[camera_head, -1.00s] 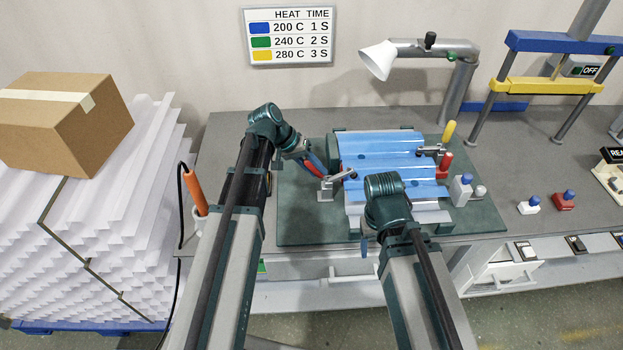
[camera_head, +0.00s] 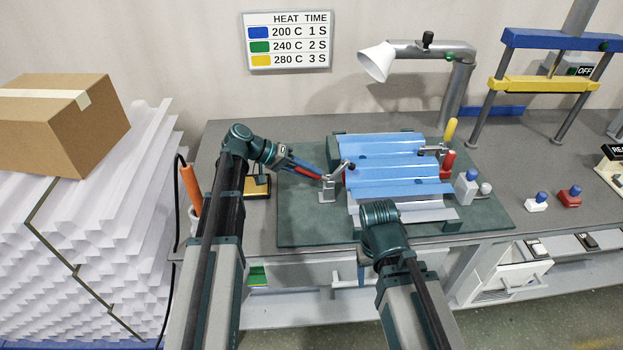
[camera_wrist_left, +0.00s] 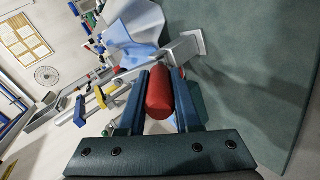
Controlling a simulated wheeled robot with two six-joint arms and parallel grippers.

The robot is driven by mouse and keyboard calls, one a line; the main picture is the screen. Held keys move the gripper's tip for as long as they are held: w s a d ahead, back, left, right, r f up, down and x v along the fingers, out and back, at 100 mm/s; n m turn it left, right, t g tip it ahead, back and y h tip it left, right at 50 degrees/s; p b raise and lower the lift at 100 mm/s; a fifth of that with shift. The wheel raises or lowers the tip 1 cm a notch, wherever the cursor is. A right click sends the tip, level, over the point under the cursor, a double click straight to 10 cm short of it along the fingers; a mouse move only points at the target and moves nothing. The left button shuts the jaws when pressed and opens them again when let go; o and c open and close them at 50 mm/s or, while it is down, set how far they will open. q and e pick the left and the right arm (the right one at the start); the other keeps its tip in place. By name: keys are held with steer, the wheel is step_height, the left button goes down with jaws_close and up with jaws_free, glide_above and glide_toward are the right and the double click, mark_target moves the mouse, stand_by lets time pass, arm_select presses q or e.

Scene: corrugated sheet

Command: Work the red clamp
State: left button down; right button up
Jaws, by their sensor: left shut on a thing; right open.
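The red clamp (camera_head: 326,193) stands at the left edge of the blue corrugated sheet (camera_head: 385,172). My left gripper (camera_head: 312,173) is shut on its red handle, which points left and slightly up. In the left wrist view the red handle (camera_wrist_left: 159,93) lies between the two fingers. The clamp's grey arm slants up to the right, and its dark tip is at the sheet's left edge; I cannot tell whether they touch. My right wrist is in front of the sheet's near edge; it hides most of the open right gripper.
A second clamp (camera_head: 431,150) sits at the sheet's right side, near red and yellow upright handles. A lamp-like nozzle (camera_head: 380,62) stands behind. A press (camera_head: 545,85) is at the back right. A carton (camera_head: 65,125) tops white stacked sheets at left.

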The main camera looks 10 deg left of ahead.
arm_select(q)
steer(key=f+h+b, duration=0.1)
steer(key=b, duration=0.2)
steer(key=f+t+h+b, duration=0.1)
steer(key=h+b, duration=0.1)
steer(key=b, duration=0.2)
steer(key=a+f+h+b, duration=0.1)
steer(key=b, duration=0.2)
steer(key=shift+s+f+h, duration=0.25)
steer(key=shift+f+h, duration=0.05)
steer(key=shift+t+h+b, duration=0.3)
steer(key=shift+h+b, duration=0.2)
steer(key=shift+b, duration=0.7)
steer(key=c, duration=0.6)
jaws_free()
steer(key=shift+r, duration=0.1)
